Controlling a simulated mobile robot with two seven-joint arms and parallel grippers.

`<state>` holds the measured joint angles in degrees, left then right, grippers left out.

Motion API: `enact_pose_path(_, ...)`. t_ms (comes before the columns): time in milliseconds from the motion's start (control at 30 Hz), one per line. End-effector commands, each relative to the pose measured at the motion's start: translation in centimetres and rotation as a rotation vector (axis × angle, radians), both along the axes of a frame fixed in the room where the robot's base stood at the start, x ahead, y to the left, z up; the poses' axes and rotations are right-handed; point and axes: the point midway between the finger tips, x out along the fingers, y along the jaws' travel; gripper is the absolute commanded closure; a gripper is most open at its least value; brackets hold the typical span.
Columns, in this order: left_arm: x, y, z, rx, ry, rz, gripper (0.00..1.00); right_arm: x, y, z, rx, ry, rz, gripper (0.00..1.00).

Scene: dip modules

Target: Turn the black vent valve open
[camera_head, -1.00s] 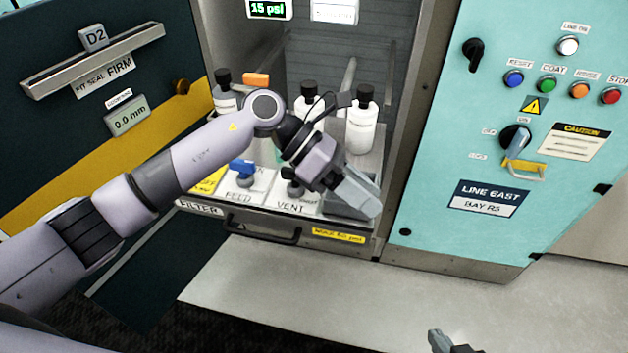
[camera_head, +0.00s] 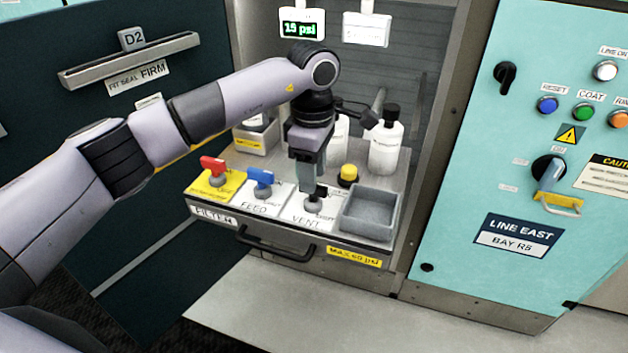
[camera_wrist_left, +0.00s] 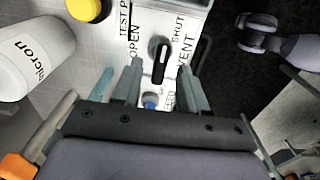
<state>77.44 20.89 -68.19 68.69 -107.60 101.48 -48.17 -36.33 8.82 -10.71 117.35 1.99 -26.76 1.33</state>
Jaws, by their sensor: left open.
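The black vent valve (camera_head: 315,203) sits on the white VENT plate of the drawer, partly hidden by my gripper. In the left wrist view its black handle (camera_wrist_left: 160,64), with a pale stripe, lies between the OPEN and SHUT labels and runs roughly along the picture's vertical. My left gripper (camera_head: 310,190) points down at the valve. In the left wrist view its open fingers (camera_wrist_left: 159,83) stand either side of the handle's near end; I cannot tell whether they touch it. A part of my right arm (camera_wrist_left: 258,30) seems to show at the upper right there.
A blue FEED valve (camera_head: 261,178) and a red valve (camera_head: 213,166) stand to the left. A yellow button (camera_head: 348,173) and a grey tray (camera_head: 369,213) are to the right. White bottles (camera_head: 384,145) stand behind. A display (camera_head: 301,26) reads about 19 psi.

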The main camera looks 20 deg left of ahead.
Motion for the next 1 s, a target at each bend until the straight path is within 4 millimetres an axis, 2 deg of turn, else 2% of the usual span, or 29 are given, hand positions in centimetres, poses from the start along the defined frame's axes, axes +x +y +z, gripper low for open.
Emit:
enact_pose_path(33, 0.0, 0.0, -0.8, -0.001, 0.001, 0.0, 0.57, 0.1, 0.1, 0.0, 0.0, -0.003, 0.002, 1.0)
enact_pose_path(200, 0.0, 0.0, -1.9, -0.002, 0.0, -0.001, 0.57, 0.4, 0.3, 0.5, 0.002, -0.016, 0.006, 1.0)
enact_pose_path(467, 0.0, -0.1, -2.0, -0.002, 0.0, -0.001, 0.57, 0.6, 0.4, 0.7, 0.004, -0.022, 0.005, 1.0)
enact_pose_path(500, 0.0, -0.1, -1.9, -0.002, 0.0, -0.001, 0.7, 0.6, 0.4, 0.7, 0.005, -0.022, 0.005, 1.0)
enact_pose_path(600, 0.0, -0.1, -1.9, -0.003, 0.0, -0.001, 1.0, 0.6, 0.4, 0.7, 0.005, -0.021, 0.005, 1.0)
enact_pose_path(1000, 0.0, -0.1, -1.8, -0.003, 0.0, 0.042, 1.0, 0.1, 0.4, 0.4, 0.006, -0.008, 0.003, 1.0)
